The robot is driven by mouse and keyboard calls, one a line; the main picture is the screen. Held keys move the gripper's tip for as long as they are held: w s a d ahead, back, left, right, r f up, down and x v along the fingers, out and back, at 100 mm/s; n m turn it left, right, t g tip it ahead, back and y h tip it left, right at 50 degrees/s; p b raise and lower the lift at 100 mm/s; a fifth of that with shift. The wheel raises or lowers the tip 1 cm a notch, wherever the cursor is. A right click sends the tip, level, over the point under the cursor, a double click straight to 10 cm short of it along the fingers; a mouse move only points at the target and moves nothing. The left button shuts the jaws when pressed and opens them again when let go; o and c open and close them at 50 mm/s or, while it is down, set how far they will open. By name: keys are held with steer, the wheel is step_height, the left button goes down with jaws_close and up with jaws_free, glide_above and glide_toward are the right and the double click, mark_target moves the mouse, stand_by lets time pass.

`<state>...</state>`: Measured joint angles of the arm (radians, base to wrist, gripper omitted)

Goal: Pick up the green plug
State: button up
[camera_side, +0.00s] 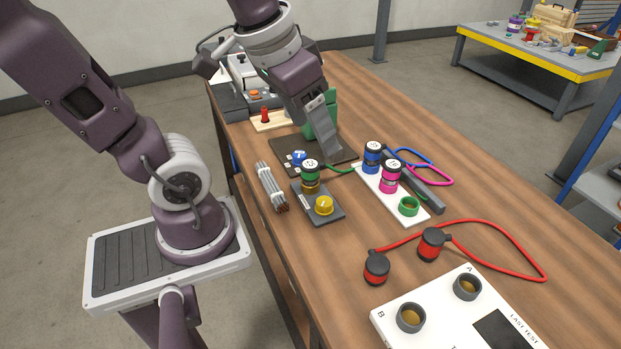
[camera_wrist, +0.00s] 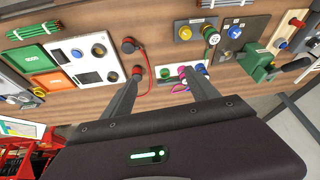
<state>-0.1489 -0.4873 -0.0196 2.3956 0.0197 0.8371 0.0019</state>
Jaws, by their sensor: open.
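A green cable runs from the plug to the right. The plug also shows in the wrist view (camera_wrist: 209,36), beyond my right finger. My gripper (camera_side: 330,150) is above the bench, behind and apart from the plug in the side view. In the wrist view my two fingers (camera_wrist: 163,78) are spread, with no plug held between them.
A white plate (camera_side: 420,213) holds a blue plug (camera_side: 372,157), a pink plug (camera_side: 390,175) and an empty green ring (camera_side: 409,206). Two red plugs (camera_side: 432,245) on a red cable lie nearer a white test box (camera_side: 385,316). Grey rods (camera_side: 270,187) lie at the left edge.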

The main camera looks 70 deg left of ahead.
steer(key=w+a+f+n+g, duration=0.2)
steer(key=w+a+f+g, duration=0.1)
steer(key=w+a+f, duration=0.45)
steer(key=n+g, duration=0.2)
steer(key=n, duration=0.1)
glide_above(311, 163)
steer(key=w, duration=0.1)
steer(key=shift+h, duration=0.4)
steer(key=f, duration=1.1)
steer(key=shift+d+f, duration=0.25)
steer(key=shift+f, duration=0.1)
steer(key=f, duration=0.5)
steer(key=s+f, duration=0.1)
steer(key=f, duration=0.1)
steer(key=shift+a+f, duration=0.25)
steer(key=shift+f, duration=0.1)
steer(key=shift+c, duration=0.5)
jaws_close()
